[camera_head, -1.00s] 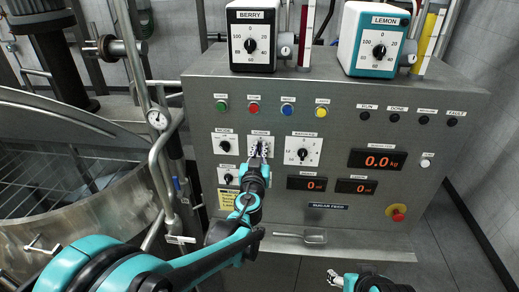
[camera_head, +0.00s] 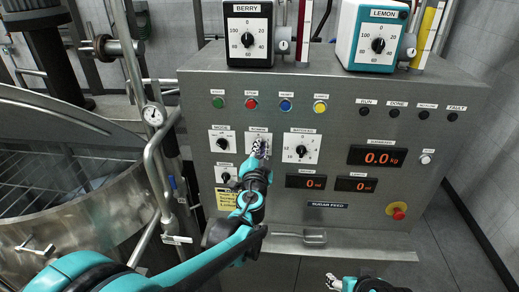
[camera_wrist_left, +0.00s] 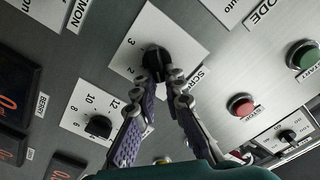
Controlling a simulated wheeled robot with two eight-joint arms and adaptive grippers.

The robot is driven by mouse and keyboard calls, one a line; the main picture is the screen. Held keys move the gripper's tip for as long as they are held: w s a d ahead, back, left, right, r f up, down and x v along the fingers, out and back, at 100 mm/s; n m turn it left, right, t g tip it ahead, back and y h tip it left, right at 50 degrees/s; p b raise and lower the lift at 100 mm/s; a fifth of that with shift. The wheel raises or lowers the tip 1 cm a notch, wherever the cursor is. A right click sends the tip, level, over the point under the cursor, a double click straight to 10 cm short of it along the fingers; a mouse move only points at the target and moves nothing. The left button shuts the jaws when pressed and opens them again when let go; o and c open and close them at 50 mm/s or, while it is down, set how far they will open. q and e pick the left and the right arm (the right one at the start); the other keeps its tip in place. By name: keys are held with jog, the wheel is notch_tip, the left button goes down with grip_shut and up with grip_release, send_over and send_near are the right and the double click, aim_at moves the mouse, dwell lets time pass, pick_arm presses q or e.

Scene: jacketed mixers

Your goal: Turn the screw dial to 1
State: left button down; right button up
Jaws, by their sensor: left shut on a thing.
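The screw dial is a black knob (camera_wrist_left: 155,58) on a white square plate (camera_wrist_left: 178,40) in the left wrist view. The digits 3 and 2 show on the plate; the rest is covered by my fingers, and the knob's exact pointing is unclear. My left gripper (camera_wrist_left: 166,84) has its two fingers on either side of the knob, closed on it. In the head view my left gripper (camera_head: 260,150) reaches up to the dial plate (camera_head: 250,137) and hides the knob. My right gripper (camera_head: 334,281) is at the bottom edge, away from the panel, small and partly cut off.
The grey panel carries a mode dial (camera_head: 222,143) to the left and a batch dial (camera_head: 300,150) to the right. Coloured buttons (camera_head: 285,106) sit above, and a red emergency button (camera_head: 397,211) at lower right. Berry (camera_head: 247,40) and lemon (camera_head: 378,46) units stand on top.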

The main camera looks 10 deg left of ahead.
pick_arm(q)
jog(key=shift+d+f+m+b, duration=0.1)
jog(key=shift+m+b, duration=0.1)
jog(key=shift+m, duration=0.65)
jog(key=shift+d+f+m+b, duration=0.1)
jog(key=shift+m+b, duration=0.1)
jog(key=shift+m, duration=0.65)
jog(key=c, duration=1.6)
grip_release()
jog(key=s, duration=1.2)
